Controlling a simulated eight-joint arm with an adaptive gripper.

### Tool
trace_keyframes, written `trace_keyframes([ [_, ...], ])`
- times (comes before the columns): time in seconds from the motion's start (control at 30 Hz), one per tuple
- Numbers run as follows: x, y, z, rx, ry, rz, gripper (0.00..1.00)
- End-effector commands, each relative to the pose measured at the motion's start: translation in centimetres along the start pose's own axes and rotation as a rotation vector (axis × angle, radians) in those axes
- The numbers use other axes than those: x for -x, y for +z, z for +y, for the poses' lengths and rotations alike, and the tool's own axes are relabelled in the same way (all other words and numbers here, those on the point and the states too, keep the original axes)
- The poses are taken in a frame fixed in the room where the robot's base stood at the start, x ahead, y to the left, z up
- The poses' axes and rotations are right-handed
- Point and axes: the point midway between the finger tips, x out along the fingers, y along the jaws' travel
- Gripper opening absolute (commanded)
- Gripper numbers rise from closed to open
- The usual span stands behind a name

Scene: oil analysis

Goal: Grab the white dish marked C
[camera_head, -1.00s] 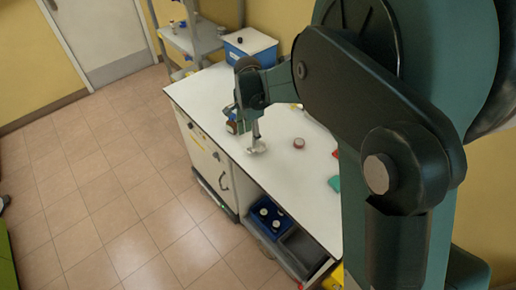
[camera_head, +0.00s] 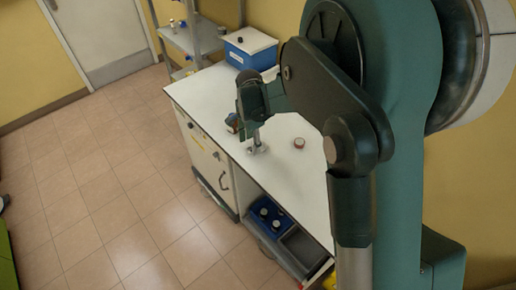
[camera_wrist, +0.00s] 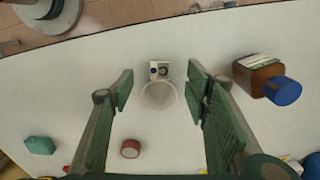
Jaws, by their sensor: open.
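A small round white dish (camera_wrist: 158,97) stands on the white worktop in the wrist view. A small pale piece with a dark blue dot (camera_wrist: 153,70) adjoins its upper side. No letter C is legible. In the head view the dish (camera_head: 257,150) is a small pale shape near the worktop's front edge, partly hidden by my gripper (camera_head: 256,138). In the wrist view my gripper (camera_wrist: 160,90) is open, with green-padded fingers on either side of the dish. Gaps show between both fingers and the dish. The height of the fingertips above the worktop is unclear.
A brown bottle with a blue cap (camera_wrist: 268,80) stands right of my fingers. A blue box (camera_head: 250,48) stands at the worktop's far end.

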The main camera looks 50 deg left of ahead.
Motion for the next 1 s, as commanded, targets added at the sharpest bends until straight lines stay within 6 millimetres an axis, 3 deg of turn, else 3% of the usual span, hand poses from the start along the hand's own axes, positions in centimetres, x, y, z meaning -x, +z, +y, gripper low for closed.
trace_keyframes([
  [0.3,-2.9,-0.1,0.1,0.000,0.000,0.000,0.47],
  [0.87,-3.1,0.0,0.1,0.000,0.000,0.000,0.47],
  [1.0,-3.1,-0.1,0.1,0.000,0.000,0.000,0.33],
])
